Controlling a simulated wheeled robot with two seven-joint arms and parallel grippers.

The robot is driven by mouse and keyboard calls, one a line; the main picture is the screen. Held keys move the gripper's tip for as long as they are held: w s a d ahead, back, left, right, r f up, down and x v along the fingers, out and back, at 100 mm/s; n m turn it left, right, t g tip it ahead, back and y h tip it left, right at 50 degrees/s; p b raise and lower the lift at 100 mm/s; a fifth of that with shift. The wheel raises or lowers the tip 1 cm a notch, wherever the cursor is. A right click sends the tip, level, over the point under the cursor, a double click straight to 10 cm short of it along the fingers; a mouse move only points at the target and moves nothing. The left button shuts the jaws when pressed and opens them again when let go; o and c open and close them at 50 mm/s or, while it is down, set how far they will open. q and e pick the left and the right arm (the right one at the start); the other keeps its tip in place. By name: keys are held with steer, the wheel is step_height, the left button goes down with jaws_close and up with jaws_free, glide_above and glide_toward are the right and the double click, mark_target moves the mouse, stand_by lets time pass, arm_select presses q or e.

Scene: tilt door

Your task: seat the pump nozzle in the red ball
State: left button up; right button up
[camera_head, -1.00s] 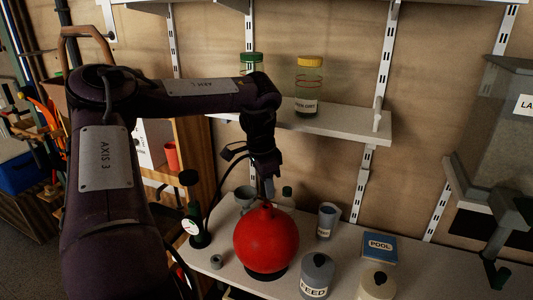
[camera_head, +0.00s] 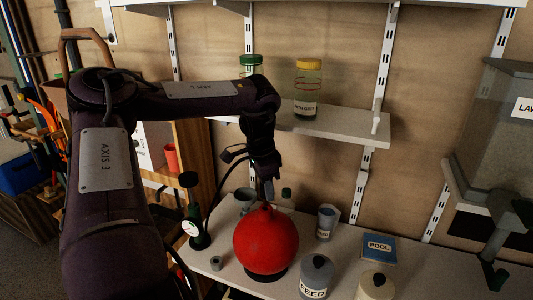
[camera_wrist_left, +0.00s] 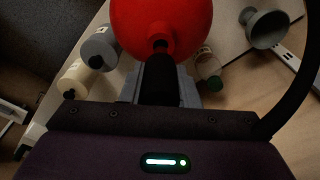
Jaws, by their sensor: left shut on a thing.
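The red ball (camera_head: 266,242) rests on a dark ring stand on the bench. A raised valve neck on top of it points up. My left gripper (camera_head: 267,190) is just above the neck, pointing down. In the left wrist view my left gripper (camera_wrist_left: 165,88) is shut on the black pump nozzle (camera_wrist_left: 160,78), whose tip is at the valve of the red ball (camera_wrist_left: 160,20). I cannot tell whether the tip is inside the valve. The pump (camera_head: 196,226), with a round gauge, stands left of the ball, and its black hose rises to the gripper. My right gripper is not in view.
A feed canister (camera_head: 316,277) and a cream canister (camera_head: 376,286) stand in front right of the ball. A shelf (camera_head: 330,124) with jars hangs behind.

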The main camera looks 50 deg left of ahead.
mark_target(267, 205)
arm_select(q)
steer(key=shift+p, duration=0.35)
stand_by(0.7)
steer(key=shift+f+b, duration=1.2)
steer(key=shift+f, duration=0.8)
steer(key=o, duration=1.1)
steer(key=shift+r, duration=0.1)
steer(key=shift+c, duration=0.2)
steer(key=r, duration=0.5)
steer(key=s+r, duration=0.1)
steer(key=r, duration=0.1)
steer(key=shift+a+r+b, duration=0.1)
steer(key=shift+r+b, duration=0.25)
steer(key=shift+b, duration=0.05)
